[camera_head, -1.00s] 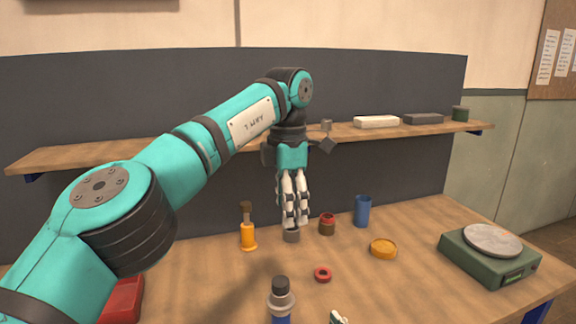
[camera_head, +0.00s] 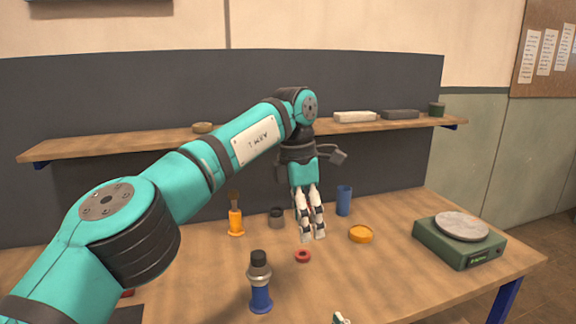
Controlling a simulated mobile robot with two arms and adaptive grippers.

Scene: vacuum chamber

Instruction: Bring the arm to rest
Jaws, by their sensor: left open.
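My left arm comes in from the left and reaches over the table (camera_head: 400,278). My left gripper (camera_head: 312,238) points down above the table, with its white fingers slightly apart and nothing seen between them. It shows in front of the space between a dark grey ring-like part (camera_head: 276,217) and a blue cylinder (camera_head: 344,200). A red ring (camera_head: 303,256) lies just below the fingertips in the picture. The red and brown part seen earlier is mostly hidden behind the fingers.
An orange-handled brush (camera_head: 236,222) stands left of the gripper. A blue and grey fitting (camera_head: 260,285) stands in front, and an orange disc (camera_head: 361,234) lies to the right. A green scale (camera_head: 460,240) is at the table's right. A shelf (camera_head: 110,146) runs behind.

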